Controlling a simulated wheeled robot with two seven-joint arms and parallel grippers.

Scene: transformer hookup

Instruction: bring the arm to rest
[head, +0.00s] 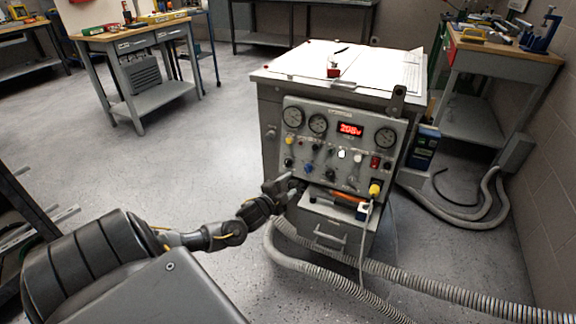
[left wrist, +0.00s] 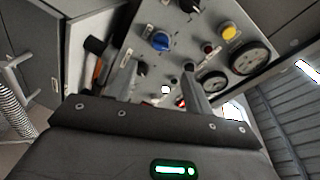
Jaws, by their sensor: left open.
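My left arm reaches in from the left in the head view. Its gripper (head: 285,187) is at the lower left of the grey transformer cabinet's control panel (head: 328,155). In the left wrist view the two fingers of the left gripper (left wrist: 158,85) are apart, with the panel's knobs behind them. I see nothing held between them. Whether the fingers touch the panel cannot be told. The panel carries round gauges, knobs and a red lit display (head: 350,130). A yellow plug (head: 375,189) sits at its lower right. My right gripper is not in view.
An orange-handled tool (head: 345,199) lies on a ledge below the panel. Ribbed hoses (head: 440,280) run across the floor at right. Workbenches stand at the back left (head: 130,45) and right (head: 500,50). The floor left of the cabinet is clear.

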